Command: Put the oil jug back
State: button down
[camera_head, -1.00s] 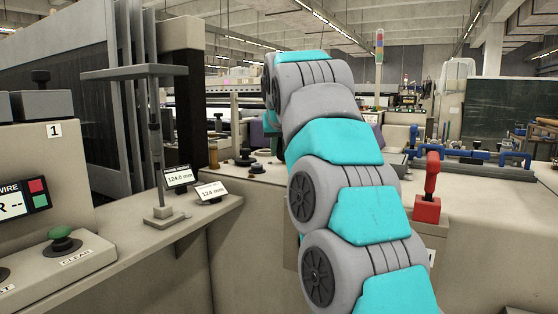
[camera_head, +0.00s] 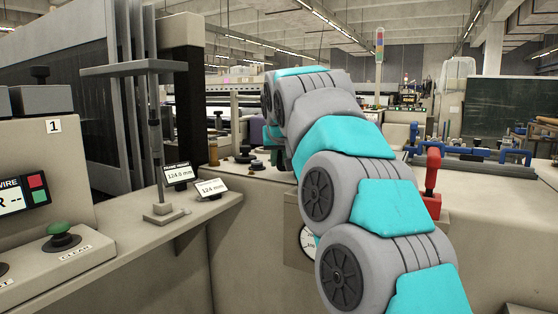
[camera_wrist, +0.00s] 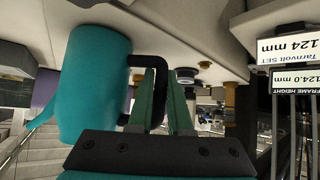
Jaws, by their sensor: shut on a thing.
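The oil jug shows in the wrist view as a teal cylinder (camera_wrist: 93,85) with a black handle (camera_wrist: 150,65), at the left of the picture. My gripper (camera_wrist: 163,85) has its two green fingers closed around the handle. The wrist picture is upside down, with the pale machine top along its upper edge. I cannot tell whether the jug touches that surface. In the head view my arm hides the gripper and most or all of the jug.
A grey stand (camera_head: 160,150) and two small displays (camera_head: 180,174) stand on the left ledge. Dark knobs (camera_head: 245,154) sit on the pale machine top behind. A red handle (camera_head: 432,175) stands right of my arm, close to it. Blue pipework (camera_head: 485,155) lies farther right.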

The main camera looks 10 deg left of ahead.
jog(key=shift+f, duration=0.2)
jog(key=c, duration=0.8)
grip_release()
jog(key=shift+c, duration=0.2)
jog(key=shift+r, duration=0.2)
jog(key=shift+r, duration=0.15)
jog(key=v, duration=1.1)
jog(key=shift+s+r, duration=0.25)
jog(key=shift+s, duration=0.1)
jog(key=shift+d, duration=0.1)
